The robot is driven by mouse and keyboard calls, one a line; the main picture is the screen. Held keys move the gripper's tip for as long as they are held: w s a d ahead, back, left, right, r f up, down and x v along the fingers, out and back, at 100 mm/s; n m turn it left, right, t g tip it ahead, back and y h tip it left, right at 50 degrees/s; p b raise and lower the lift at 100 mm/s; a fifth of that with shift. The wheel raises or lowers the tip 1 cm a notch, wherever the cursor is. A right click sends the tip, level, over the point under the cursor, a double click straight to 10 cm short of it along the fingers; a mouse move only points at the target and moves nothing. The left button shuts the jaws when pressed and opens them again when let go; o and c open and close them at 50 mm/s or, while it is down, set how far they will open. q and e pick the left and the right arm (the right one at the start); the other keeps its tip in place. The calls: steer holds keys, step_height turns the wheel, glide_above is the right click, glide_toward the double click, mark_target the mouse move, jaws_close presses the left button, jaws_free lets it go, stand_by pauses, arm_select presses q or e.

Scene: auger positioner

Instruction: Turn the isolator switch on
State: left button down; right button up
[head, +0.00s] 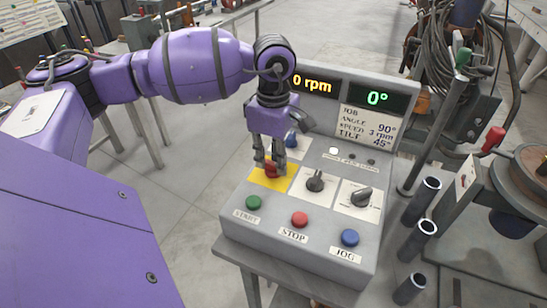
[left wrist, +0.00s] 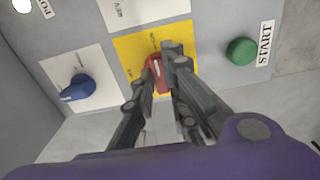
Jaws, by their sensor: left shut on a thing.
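The isolator switch is a red rotary knob (head: 272,169) on a yellow plate (head: 268,183) at the left of the sloped grey control panel (head: 330,244). My left gripper (head: 270,163) comes down onto the knob from above and is shut on it. In the left wrist view the red knob (left wrist: 155,72) shows between the two fingers (left wrist: 158,78), with the yellow plate around it. The fingers hide part of the knob, and the small lettering on the plate is too small to read. My right gripper is not in view.
A blue knob (head: 291,139) sits just behind the yellow plate. Black (head: 316,181) and grey (head: 361,197) knobs are to its right. Green START (head: 253,202), red STOP (head: 300,219) and blue JOG (head: 350,237) buttons line the front. Displays read 0 rpm and 0°. Upright tubes (head: 421,199) stand right.

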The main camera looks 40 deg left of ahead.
mark_target(273, 163)
arm_select(q)
steer(key=c, duration=1.8)
jaws_free()
steer(key=shift+c, duration=0.2)
steer(key=shift+o, duration=0.4)
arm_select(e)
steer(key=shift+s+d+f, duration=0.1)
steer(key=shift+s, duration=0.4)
arm_select(q)
steer(key=shift+r, duration=0.3)
step_height(273, 163, up, 11)
steer(key=shift+r, duration=0.2)
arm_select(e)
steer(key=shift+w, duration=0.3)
